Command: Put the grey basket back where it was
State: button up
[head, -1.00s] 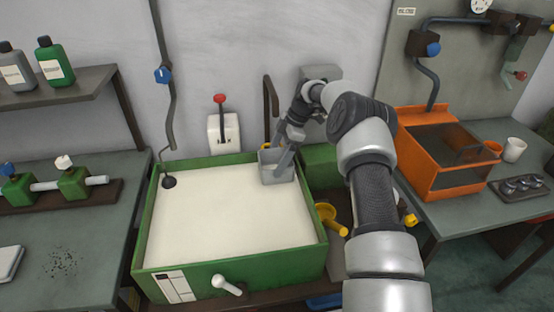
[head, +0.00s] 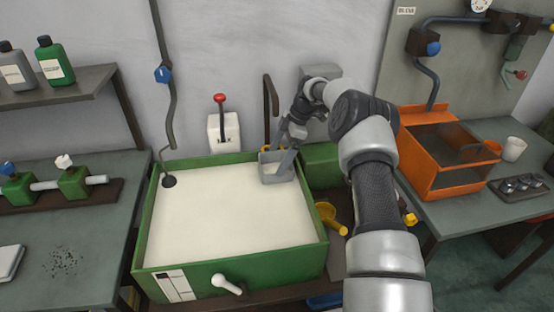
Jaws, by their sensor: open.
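The grey basket (head: 276,177) is at the back right corner of the green tank (head: 230,258), against its back rim. It sits partly down in the pale white contents of the tank. My gripper (head: 285,158) is open at the basket, reaching down over its right side. One finger shows against the basket's inside; the other finger is hard to make out. Whether the fingers touch the basket cannot be told.
A dark hooked bar (head: 270,108) stands behind the basket. A lever box with a red knob (head: 222,130) is on the wall. A yellow funnel-like piece (head: 330,217) lies right of the tank. An orange machine (head: 440,160) stands farther right.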

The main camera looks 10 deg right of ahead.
jog(key=v, duration=1)
jog(key=shift+r, duration=0.25)
jog(key=shift+d, duration=0.15)
dwell(1.7)
